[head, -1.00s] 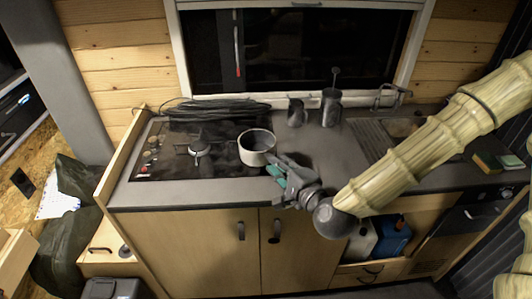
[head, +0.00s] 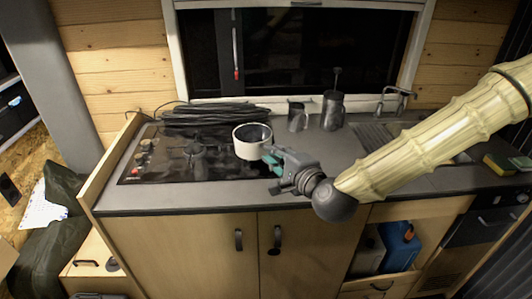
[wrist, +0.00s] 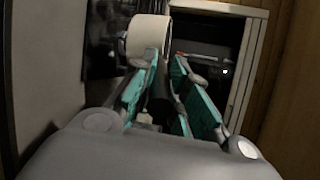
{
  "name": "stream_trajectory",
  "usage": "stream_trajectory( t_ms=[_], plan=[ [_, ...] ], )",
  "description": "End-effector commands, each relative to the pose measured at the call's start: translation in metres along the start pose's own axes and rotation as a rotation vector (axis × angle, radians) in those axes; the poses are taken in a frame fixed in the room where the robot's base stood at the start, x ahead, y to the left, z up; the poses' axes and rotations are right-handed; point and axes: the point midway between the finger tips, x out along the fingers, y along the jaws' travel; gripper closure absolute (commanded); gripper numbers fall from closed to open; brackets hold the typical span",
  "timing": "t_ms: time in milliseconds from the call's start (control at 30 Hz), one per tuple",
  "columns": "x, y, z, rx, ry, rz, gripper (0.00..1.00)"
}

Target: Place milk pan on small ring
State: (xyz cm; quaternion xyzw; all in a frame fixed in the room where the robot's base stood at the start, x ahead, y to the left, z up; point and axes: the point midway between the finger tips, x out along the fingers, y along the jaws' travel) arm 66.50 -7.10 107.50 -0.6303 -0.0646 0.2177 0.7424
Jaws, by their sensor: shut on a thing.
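The milk pan (head: 247,149), a small white pot with a dark inside, is upright over the right part of the black hob (head: 140,172). It also shows at the top of the wrist view (wrist: 149,33). My gripper (head: 272,162) is on the pan's right front side, shut on its handle; the wrist view shows the teal-padded fingers (wrist: 163,88) on either side of the dark handle. The pan appears slightly above the hob. A burner (head: 196,149) shows dimly left of the pan. The pan and gripper hide the hob's right part, and I cannot tell which ring is the small one.
A coil of black cable (head: 215,115) lies along the back of the hob. A dark mug (head: 297,116) and a taller dark jug (head: 332,110) stand behind and right of the pan. The sink tap (head: 392,98) is further right. The counter's front strip is clear.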

Motion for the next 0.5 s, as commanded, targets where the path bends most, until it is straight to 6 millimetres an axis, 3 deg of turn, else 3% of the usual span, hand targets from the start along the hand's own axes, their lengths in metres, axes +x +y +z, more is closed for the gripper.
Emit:
stream_trajectory(
  t_ms=[500],
  plan=[
    [0.078, -0.014, -0.019, -0.002, -0.001, -0.002, 1.00]
  ],
)
